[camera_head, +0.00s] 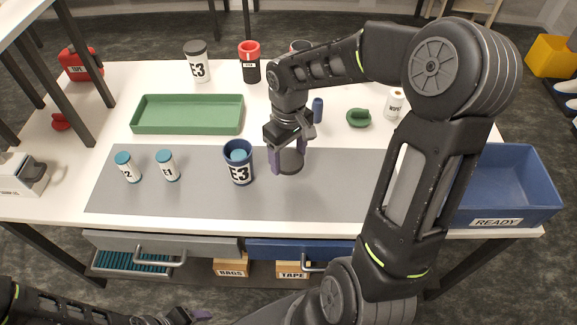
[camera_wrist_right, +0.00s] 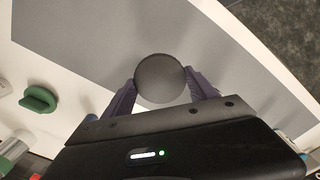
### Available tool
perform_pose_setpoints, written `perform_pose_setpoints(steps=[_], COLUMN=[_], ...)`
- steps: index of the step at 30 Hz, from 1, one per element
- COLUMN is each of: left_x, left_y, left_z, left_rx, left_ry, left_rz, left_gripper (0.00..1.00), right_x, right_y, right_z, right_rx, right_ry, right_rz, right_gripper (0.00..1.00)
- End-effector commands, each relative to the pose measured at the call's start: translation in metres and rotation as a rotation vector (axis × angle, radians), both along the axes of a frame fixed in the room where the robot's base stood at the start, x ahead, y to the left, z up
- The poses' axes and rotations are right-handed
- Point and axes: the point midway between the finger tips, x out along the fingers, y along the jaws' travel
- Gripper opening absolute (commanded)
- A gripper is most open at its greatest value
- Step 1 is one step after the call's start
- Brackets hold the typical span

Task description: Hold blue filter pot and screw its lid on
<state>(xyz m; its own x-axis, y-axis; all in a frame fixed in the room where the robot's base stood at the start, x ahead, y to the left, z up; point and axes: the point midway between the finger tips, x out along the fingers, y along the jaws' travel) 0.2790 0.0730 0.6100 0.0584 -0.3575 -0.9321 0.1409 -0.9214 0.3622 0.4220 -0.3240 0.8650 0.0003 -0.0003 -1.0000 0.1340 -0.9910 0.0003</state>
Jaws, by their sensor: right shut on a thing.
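The blue filter pot (camera_head: 238,170), labelled E3, stands upright on the grey mat, with a teal-capped vial (camera_head: 238,155) inside; its top has no lid on it. My right gripper (camera_head: 283,158) is shut on a dark grey round lid (camera_head: 291,161), just right of the pot and apart from it. The lid (camera_wrist_right: 160,78) sits between the purple fingers in the right wrist view. I cannot tell whether it touches the mat. My left gripper (camera_head: 190,316) is at the bottom edge, below the table front and away from the pot; its jaws are unclear.
Vials E2 (camera_head: 127,168) and E1 (camera_head: 167,166) stand left on the mat (camera_head: 200,198). An empty green tray (camera_head: 188,128) lies behind them. A blue READY bin (camera_head: 509,190) is at right. The mat's front strip is clear.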

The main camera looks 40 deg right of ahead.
Motion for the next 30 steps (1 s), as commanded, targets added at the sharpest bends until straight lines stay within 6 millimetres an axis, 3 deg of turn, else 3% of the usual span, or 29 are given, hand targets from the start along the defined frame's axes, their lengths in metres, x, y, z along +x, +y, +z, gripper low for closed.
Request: perform_pose_setpoints(steps=[3,8,25,30], left_x=[0.0,0.0,0.0,0.0], left_y=[0.0,0.0,0.0,0.0], left_z=[-0.001,-0.001,-0.001,-0.001], left_rx=[0.0,0.0,0.0,0.0], left_ry=[0.0,0.0,0.0,0.0], left_rz=[0.0,0.0,0.0,0.0], left_gripper=[0.63,0.63,0.63,0.76], right_x=[0.001,0.0,0.0,0.0], right_y=[0.0,0.0,0.0,0.0], right_z=[0.02,0.031,0.032,0.032], right_rx=[-0.001,0.0,0.0,0.0], right_ry=[-0.003,-0.001,0.0,0.0], right_rz=[0.0,0.001,0.001,0.001], right_gripper=[0.29,0.29,0.29,0.29])
